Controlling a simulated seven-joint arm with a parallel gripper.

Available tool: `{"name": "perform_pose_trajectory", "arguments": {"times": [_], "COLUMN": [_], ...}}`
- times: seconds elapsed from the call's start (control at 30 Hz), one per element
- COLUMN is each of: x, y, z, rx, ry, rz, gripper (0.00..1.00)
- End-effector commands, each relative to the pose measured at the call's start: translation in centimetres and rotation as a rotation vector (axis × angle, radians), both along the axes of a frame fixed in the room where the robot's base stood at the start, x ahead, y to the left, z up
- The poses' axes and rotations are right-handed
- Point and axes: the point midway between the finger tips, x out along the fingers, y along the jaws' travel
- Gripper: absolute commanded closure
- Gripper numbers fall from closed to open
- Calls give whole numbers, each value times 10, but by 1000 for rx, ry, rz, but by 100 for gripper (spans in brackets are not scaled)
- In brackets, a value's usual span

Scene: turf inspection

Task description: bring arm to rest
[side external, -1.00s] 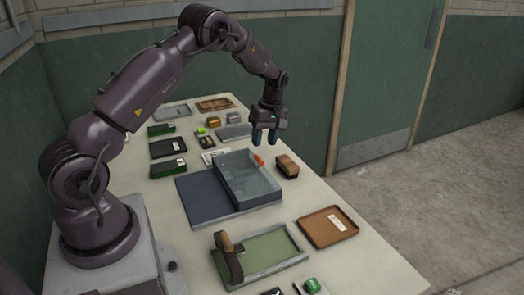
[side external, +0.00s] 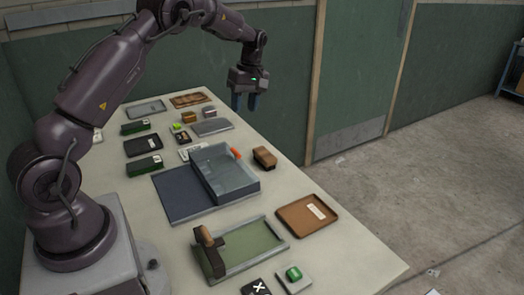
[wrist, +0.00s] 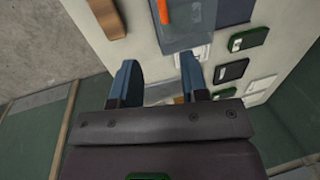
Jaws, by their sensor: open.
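My gripper (side external: 246,102) is open and empty, in the air above the far right part of the table (side external: 345,250). Its blue fingers point down and touch nothing. In the wrist view my gripper (wrist: 157,80) shows two spread fingers with the table top below and nothing between them but the distant surface. My arm is raised and bent over the table from its base at the left.
A grey-blue tray (side external: 232,182) with an orange item (side external: 236,153) at its rim stands mid-table. A brown block (side external: 265,157), a brown tray (side external: 308,217) and a green-bottomed tray (side external: 255,250) lie nearby. Small cases and trays fill the far end. A wall and door stand behind.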

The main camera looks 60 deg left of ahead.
Motion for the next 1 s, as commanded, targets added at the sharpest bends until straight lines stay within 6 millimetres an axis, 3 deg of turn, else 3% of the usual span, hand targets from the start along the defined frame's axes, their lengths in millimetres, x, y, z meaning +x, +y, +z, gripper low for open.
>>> {"name": "perform_pose_trajectory", "arguments": {"times": [0.13, 0.2, 0.27, 0.47, 0.67, 0.8, 1.0], "x": [0, -11, -19, -44, -80, -114, -169], "y": [1, -3, -9, -48, -100, -139, -186], "z": [-4, -17, -15, 19, 66, 94, 119], "rx": [-10, -40, -61, -100, -95, -63, 20], "ry": [-9, 11, 6, -57, -153, -226, -322], "rz": [-105, -193, -275, -549, -848, -1064, -1331], "gripper": [59, 59, 59, 59, 59, 59, 59]}}
